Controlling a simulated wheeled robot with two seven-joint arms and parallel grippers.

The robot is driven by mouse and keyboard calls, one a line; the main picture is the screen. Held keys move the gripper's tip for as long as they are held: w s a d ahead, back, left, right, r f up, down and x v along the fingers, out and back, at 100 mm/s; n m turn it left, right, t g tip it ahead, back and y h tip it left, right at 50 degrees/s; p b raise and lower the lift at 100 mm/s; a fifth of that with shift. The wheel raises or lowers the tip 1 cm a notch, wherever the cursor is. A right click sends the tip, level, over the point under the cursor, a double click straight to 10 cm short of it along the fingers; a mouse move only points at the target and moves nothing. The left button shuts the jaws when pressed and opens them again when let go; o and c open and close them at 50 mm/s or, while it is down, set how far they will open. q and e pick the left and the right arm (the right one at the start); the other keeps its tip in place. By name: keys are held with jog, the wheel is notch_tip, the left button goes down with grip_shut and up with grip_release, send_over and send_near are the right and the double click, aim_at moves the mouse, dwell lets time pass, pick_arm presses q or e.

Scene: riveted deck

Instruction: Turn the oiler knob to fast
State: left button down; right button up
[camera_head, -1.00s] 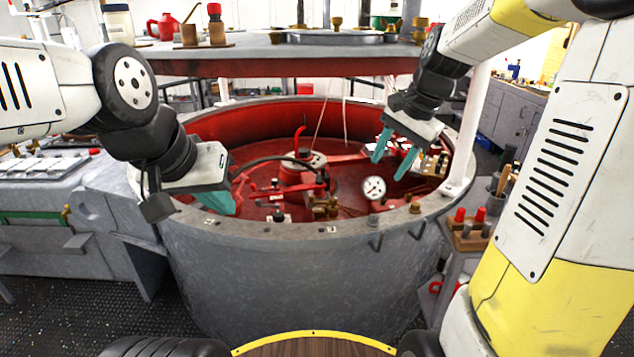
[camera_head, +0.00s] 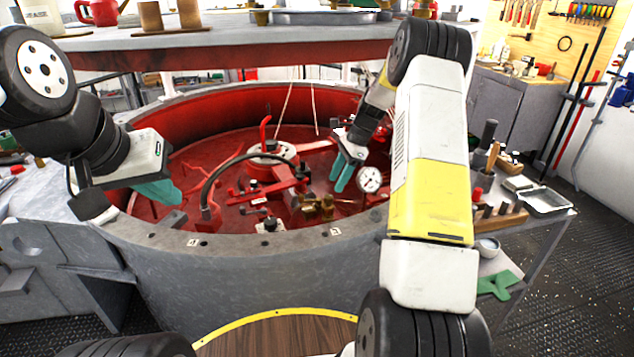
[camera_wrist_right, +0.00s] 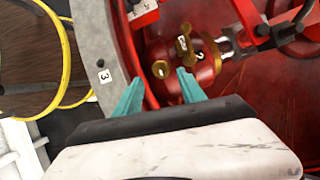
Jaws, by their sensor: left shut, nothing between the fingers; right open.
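A brass fitting cluster (camera_head: 316,205), which appears to be the oiler, sits inside the red tub near its front wall. In the right wrist view its brass knob (camera_wrist_right: 184,47) has small pale tags that are too small to read surely. My right gripper (camera_head: 338,185) is open above and behind the cluster in the head view. In the right wrist view its teal fingers (camera_wrist_right: 160,82) are spread and empty, with brass parts just beyond the tips.
The grey tub rim (camera_head: 225,241) curves around the work area. A white dial gauge (camera_head: 369,179) stands right of my right gripper. A curved black hose (camera_head: 228,160) and red arms fill the tub's middle. A grey shelf (camera_head: 210,42) overhangs the back.

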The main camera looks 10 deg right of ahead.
aim_at(329, 196)
jog(key=x, duration=0.5)
jog(key=shift+a+f, duration=0.15)
jog(key=shift+f, duration=0.2)
grip_shut()
